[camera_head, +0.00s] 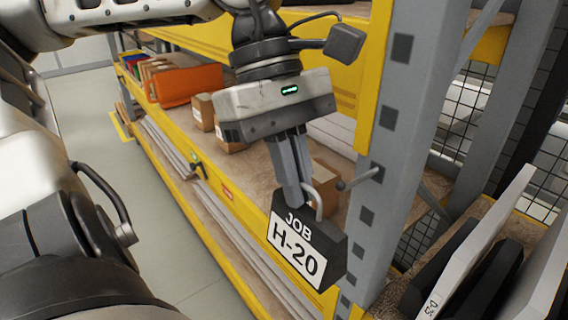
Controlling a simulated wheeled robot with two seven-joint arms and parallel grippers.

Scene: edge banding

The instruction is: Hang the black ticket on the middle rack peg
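The black ticket (334,262) is a dark block with a white label reading "JOB H-20" and a grey wire loop (319,196) on top. My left gripper (297,203) points down with its fingers closed together at the top of the ticket, by the loop. The ticket hangs tilted below the fingers, in front of the grey rack post. A grey rack peg (358,179) with a rounded tip sticks out leftward from the post. In the picture its tip is just right of the loop; I cannot tell their depth gap. My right gripper is not in view.
The grey upright post (394,110) stands right of the ticket. Behind is a yellow-edged shelf with cardboard boxes (204,112) and an orange bin (187,84). White and black panels (475,262) stand at lower right. Open floor (165,230) lies left of the shelf.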

